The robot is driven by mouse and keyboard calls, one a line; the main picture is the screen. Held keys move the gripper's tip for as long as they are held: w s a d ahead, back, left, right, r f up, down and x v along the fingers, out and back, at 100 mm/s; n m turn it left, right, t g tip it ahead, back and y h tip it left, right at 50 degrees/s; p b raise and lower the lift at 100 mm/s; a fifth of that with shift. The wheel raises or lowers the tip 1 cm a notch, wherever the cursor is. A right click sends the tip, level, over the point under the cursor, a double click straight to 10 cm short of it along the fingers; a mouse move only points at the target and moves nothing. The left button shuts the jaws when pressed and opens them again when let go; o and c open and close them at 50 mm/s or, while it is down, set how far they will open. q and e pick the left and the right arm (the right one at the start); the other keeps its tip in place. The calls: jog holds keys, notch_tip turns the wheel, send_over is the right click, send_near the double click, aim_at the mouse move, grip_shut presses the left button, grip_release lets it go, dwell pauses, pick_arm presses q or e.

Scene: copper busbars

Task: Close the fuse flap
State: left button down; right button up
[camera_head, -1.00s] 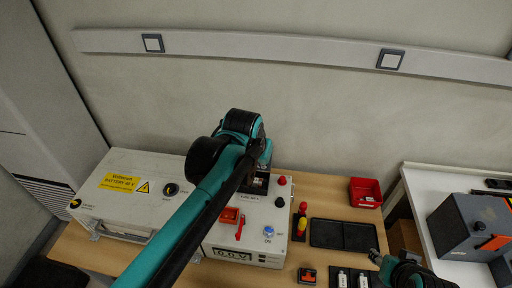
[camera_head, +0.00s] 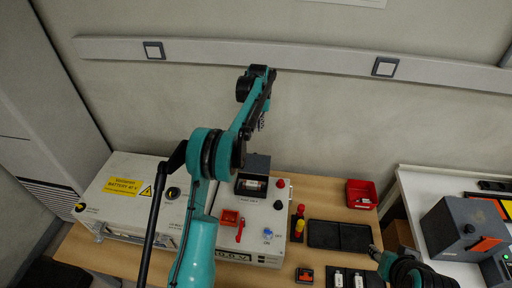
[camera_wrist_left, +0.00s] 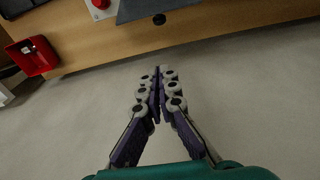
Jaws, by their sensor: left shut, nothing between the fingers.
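The fuse flap (camera_head: 258,163) is a dark grey plate standing up at the back of the fuse holder (camera_head: 251,185) on the white box, so it is open. The fuse shows light inside the holder. A dark grey panel (camera_wrist_left: 155,8) with a black knob, seemingly the flap, is cut by the top edge of the left wrist view. My left gripper (camera_head: 262,124) is raised above and behind the flap, apart from it. Its fingers (camera_wrist_left: 157,72) are together and empty in the left wrist view. My right gripper (camera_head: 376,254) is partly visible at the lower right; its fingers are unclear.
The white box carries a red switch (camera_head: 239,230), a red knob (camera_head: 280,183) and a blue button (camera_head: 267,234). A black tray (camera_head: 340,236) and red bin (camera_head: 362,194) are on the wooden table. A yellow-labelled battery unit (camera_head: 122,186) stands left. The wall is behind.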

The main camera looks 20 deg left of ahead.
aim_at(254, 162)
pick_arm(q)
notch_tip(254, 162, down, 14)
jog(key=w+a+b, duration=0.1)
jog(key=w+b, duration=0.1)
jog(key=shift+s+d+r+b, duration=0.15)
jog(key=shift+s+r, duration=0.2)
jog(key=shift+s, duration=0.35)
jog(key=shift+s+r+b, duration=0.2)
jog(key=shift+s+r, duration=0.1)
jog(key=shift+s, duration=0.35)
jog(key=shift+s+d+r+b, duration=0.15)
jog(key=shift+s+r, duration=0.2)
jog(key=shift+s, duration=0.35)
jog(key=shift+s, duration=0.1)
